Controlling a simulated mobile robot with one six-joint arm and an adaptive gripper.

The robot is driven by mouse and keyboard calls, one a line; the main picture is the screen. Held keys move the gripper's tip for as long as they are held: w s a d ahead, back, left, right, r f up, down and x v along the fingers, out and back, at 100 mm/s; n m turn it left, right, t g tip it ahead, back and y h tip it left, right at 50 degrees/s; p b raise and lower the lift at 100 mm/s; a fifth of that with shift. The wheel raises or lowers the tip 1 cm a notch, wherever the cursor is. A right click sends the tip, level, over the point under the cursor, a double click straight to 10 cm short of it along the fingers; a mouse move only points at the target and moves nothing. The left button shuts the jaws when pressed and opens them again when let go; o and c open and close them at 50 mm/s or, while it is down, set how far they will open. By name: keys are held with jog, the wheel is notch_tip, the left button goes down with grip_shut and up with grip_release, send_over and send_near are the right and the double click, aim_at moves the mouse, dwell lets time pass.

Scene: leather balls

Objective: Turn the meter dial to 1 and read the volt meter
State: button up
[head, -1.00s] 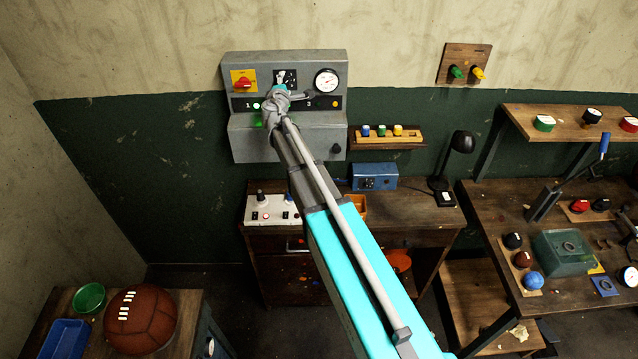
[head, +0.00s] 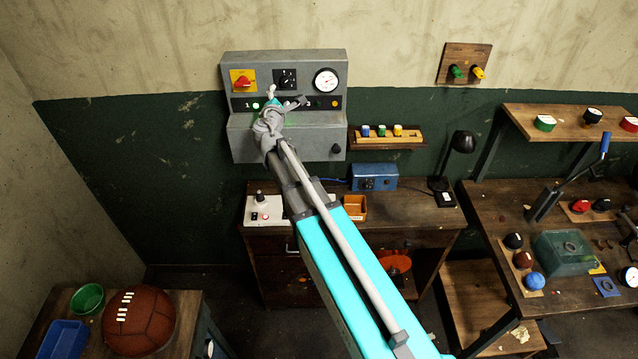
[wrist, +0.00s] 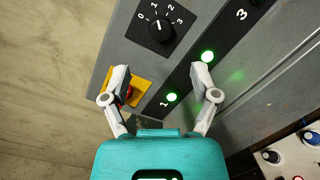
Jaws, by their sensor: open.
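The meter dial (head: 286,79) is a black knob on a dark plate on the grey wall panel; it also shows in the wrist view (wrist: 161,29), marked 0 to 3. Its white mark seems to lean toward 1, but it is small. The volt meter (head: 326,80) is a round white gauge right of the dial; its reading is too small to tell. My gripper (head: 284,98) is just below the dial and apart from it. In the wrist view my gripper (wrist: 161,75) is open and empty, with the dial beyond its fingertips.
A red switch on a yellow plate (head: 243,80) is left of the dial. The label strip carries a lit green lamp (head: 256,106) and an amber lamp (head: 335,103). A shelf with small coloured knobs (head: 386,138) is at the right. Bare wall lies above the panel.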

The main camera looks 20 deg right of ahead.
jog(key=v, duration=0.6)
jog(key=s+d+f+m+g+b, duration=0.3)
jog(key=f+m+b, duration=0.1)
jog(key=f, duration=0.3)
jog(key=s+d+f+m+g+h+b, duration=0.1)
jog(key=s+d+f+m+g+b, duration=0.2)
jog(key=f, duration=0.5)
jog(key=s+d+f+m+g+b, duration=0.2)
jog(key=s+d+f+m+b, duration=0.1)
jog(key=f, duration=0.5)
jog(key=shift+s+d+m+g+h+b, duration=0.35)
jog(key=shift+s+m+b, duration=0.3)
jog(key=shift+m+b, duration=0.8)
jog(key=s+a+f+m+g+y+b, duration=0.2)
jog(key=s+f+m+g+y, duration=0.2)
jog(key=s+f, duration=0.3)
jog(key=s+a+f+m+g+y+b, duration=0.3)
jog(key=s+f+g+y, duration=0.1)
jog(key=s+f, duration=0.3)
jog(key=s, duration=0.2)
jog(key=shift+s+a+m+b, duration=0.2)
jog(key=shift+s+m+b, duration=0.15)
jog(key=shift+s, duration=0.05)
